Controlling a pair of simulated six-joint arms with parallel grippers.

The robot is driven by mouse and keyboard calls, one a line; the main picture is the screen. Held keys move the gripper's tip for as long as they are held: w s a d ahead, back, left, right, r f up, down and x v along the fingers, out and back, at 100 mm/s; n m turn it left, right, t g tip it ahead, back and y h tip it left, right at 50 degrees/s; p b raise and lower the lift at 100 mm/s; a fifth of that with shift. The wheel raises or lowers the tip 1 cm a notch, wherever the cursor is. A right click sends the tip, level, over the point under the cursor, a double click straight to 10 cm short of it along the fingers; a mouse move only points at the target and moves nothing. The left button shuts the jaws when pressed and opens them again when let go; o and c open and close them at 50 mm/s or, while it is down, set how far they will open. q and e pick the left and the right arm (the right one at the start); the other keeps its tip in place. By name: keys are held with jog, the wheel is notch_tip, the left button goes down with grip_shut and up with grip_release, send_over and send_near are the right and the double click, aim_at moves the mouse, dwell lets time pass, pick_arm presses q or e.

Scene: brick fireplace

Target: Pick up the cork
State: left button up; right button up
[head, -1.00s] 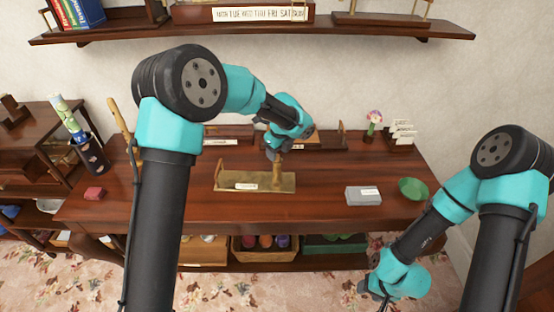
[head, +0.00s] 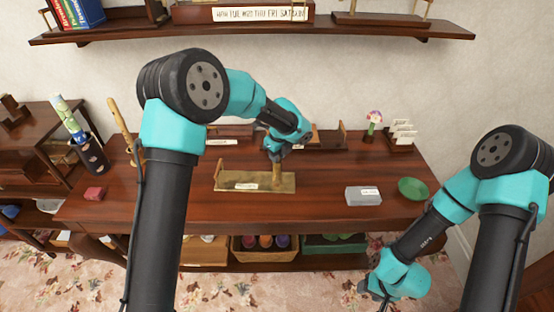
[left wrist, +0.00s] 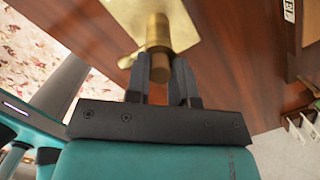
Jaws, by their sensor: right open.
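A tan-gold upright cylinder (head: 277,180), which looks like the cork, stands on a shallow brass tray (head: 235,181) on the wooden desk. The tray has a white label at its front. My left gripper (head: 277,157) is right above the cylinder. In the left wrist view the cylinder's round end (left wrist: 160,68) sits between the two fingers of my left gripper (left wrist: 161,85), very close to both. I cannot tell whether they press on it. Its lower part meets a wider brass-coloured area. My right gripper (head: 374,291) is open and empty, low in front of the desk, far from the tray.
A grey labelled box (head: 362,196) and a green dish (head: 412,189) lie on the desk's right side. A red block (head: 95,193) and a dark cup of rolls (head: 92,155) are at left. Small racks line the back. A shelf (head: 250,35) hangs above. Bare desk surrounds the tray.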

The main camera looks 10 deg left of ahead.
pick_arm(q)
grip_shut()
jog(key=shift+r, duration=1.35)
jog(key=s+d+r, duration=0.2)
jog(key=s+d, duration=0.1)
jog(key=s, duration=1.2)
jog(key=shift+s+r, duration=0.15)
jog(key=shift+s, duration=0.2)
